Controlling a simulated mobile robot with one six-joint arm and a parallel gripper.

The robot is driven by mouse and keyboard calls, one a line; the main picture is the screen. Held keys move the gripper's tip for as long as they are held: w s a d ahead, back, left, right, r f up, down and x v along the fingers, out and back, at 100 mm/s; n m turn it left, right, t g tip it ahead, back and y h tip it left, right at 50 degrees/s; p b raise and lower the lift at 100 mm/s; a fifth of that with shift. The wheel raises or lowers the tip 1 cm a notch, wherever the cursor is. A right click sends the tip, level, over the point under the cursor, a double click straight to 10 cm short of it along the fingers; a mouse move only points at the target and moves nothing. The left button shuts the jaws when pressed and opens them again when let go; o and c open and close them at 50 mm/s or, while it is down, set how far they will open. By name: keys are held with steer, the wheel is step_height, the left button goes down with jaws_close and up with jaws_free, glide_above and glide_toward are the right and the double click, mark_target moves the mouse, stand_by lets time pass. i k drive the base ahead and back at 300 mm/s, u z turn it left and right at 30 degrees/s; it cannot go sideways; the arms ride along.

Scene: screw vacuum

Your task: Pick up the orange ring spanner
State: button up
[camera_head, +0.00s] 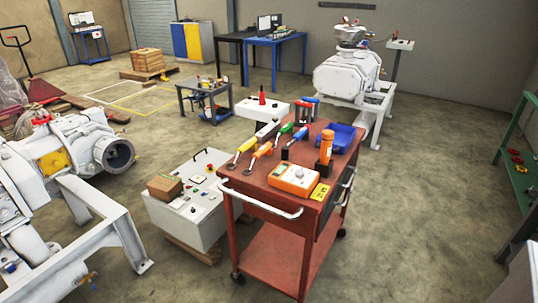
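The red tool cart (262,191) stands in the middle of the view. On its top, toward the left, lies a tool with an orange handle (263,150) and a metal ring-like head at its near end; it looks like the orange ring spanner. A similar tool with a yellow handle (245,145) lies just to its left. Green-handled (285,130) and blue-handled (299,132) tools lie to its right. The tool heads are too small to tell apart surely. My gripper is not in view.
An orange meter (299,178), an orange bottle (326,145) and a blue tray (344,136) share the cart top. A white handle bar (258,208) runs along its front. A white control box (195,220) stands left of the cart. Floor (420,200) to the right is clear.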

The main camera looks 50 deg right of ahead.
mark_target(261, 150)
steer(key=u, duration=0.45)
steer(key=k, duration=0.15)
steer(key=z, duration=2.15)
steer(key=k, duration=0.85)
steer(key=u, duration=0.2)
steer(key=i, duration=0.8)
